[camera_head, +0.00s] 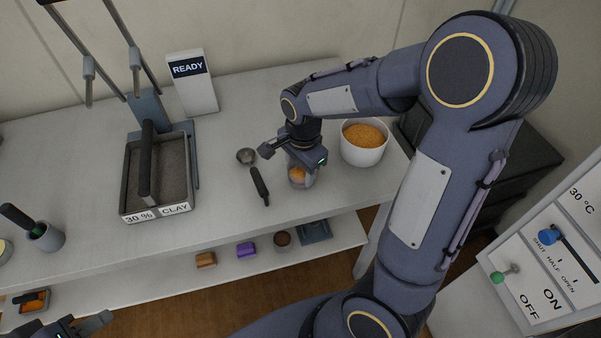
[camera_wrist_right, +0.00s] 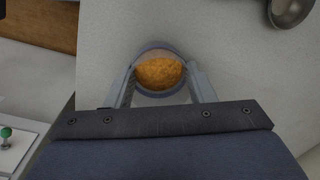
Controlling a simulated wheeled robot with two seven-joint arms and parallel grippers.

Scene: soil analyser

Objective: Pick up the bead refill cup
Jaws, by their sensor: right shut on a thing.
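The bead refill cup (camera_head: 298,176) is a small clear cup with orange beads in it, on the white table near its front edge. In the right wrist view the cup (camera_wrist_right: 160,72) sits between my fingers, with the orange fill seen from above. My right gripper (camera_head: 300,166) points down and is shut on the cup; the fingers touch its two sides. I cannot tell whether the cup is lifted off the table. My left gripper (camera_head: 84,327) is at the bottom left, below the table edge, its fingers apart and nothing seen between them.
A white bowl of orange beads (camera_head: 364,143) stands right of the cup. A metal scoop with a black handle (camera_head: 260,186) lies to the left. A tray labelled 30 % CLAY (camera_head: 128,190) and a READY display (camera_head: 190,84) are further left. A control panel (camera_head: 545,262) is at right.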

